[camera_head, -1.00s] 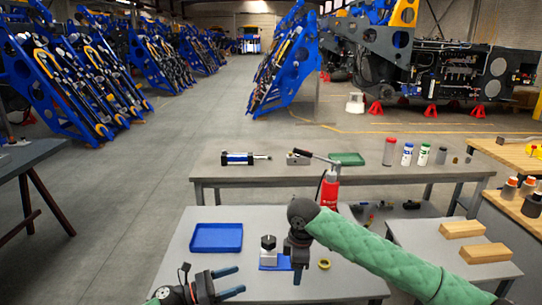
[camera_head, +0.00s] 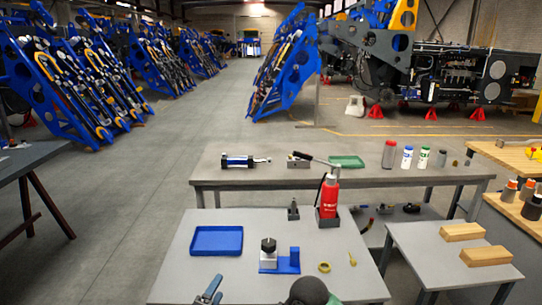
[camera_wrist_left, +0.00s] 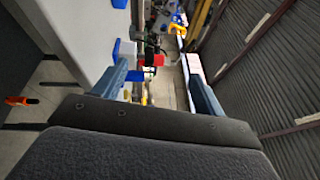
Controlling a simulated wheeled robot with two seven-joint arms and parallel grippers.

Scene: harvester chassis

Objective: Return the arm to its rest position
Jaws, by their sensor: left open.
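My left gripper (camera_head: 212,284) is at the bottom edge of the head view, over the near left edge of the front grey table (camera_head: 185,265), with its blue fingers pointing away from me. In the left wrist view its two fingers (camera_wrist_left: 160,80) stand apart with nothing held between them. A dark rounded joint of my right arm (camera_head: 308,292), with a bit of green sleeve, shows at the bottom centre. My right gripper is out of view.
Wooden blocks (camera_head: 462,232) lie on the right table. A long bench (camera_head: 260,177) stands behind.

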